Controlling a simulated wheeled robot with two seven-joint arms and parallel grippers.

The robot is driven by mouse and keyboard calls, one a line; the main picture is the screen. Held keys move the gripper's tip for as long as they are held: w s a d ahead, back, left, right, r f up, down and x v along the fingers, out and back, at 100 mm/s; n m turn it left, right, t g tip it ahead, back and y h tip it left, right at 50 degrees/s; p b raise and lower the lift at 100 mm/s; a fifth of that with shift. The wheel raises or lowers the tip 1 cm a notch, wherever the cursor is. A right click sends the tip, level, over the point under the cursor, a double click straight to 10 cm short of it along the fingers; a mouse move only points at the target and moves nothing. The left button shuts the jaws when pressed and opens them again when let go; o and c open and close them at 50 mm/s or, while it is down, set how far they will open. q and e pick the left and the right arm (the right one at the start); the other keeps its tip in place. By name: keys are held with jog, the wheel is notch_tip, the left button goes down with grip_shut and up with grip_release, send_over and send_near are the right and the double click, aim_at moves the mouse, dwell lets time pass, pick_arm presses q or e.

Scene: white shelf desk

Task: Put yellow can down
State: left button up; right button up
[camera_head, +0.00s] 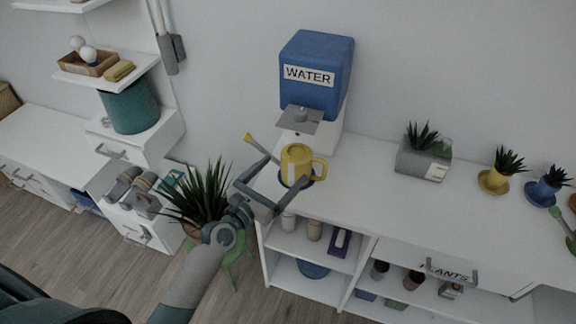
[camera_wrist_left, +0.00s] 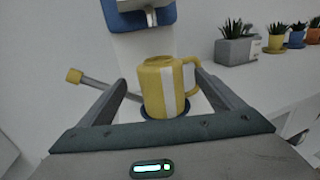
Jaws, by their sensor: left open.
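The yellow can (camera_head: 297,160) is a yellow watering can with a pale stripe, a handle on its right and a long grey spout with a yellow tip pointing left. It stands upright on a blue saucer (camera_head: 309,182) on the white shelf desk. My left gripper (camera_head: 272,183) is open, its fingers spread to either side of the can. In the left wrist view the can (camera_wrist_left: 160,88) sits between the fingers, and I see gaps beside its body. The underside of the can is hidden. My right gripper is not in view.
A blue water dispenser (camera_head: 318,73) stands behind the can. A grey planter (camera_head: 424,157) and small potted plants, one in a yellow pot (camera_head: 495,180), stand to the right. A large spiky plant (camera_head: 203,196) is left of the gripper. The desk top between can and planter is clear.

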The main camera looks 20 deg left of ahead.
pick_arm(q)
jog(key=v, duration=0.6)
jog(key=shift+s+b, duration=0.4)
jog(key=shift+b, duration=0.05)
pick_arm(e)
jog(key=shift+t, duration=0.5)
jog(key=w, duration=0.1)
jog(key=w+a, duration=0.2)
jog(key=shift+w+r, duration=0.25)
pick_arm(q)
jog(key=shift+a, duration=0.1)
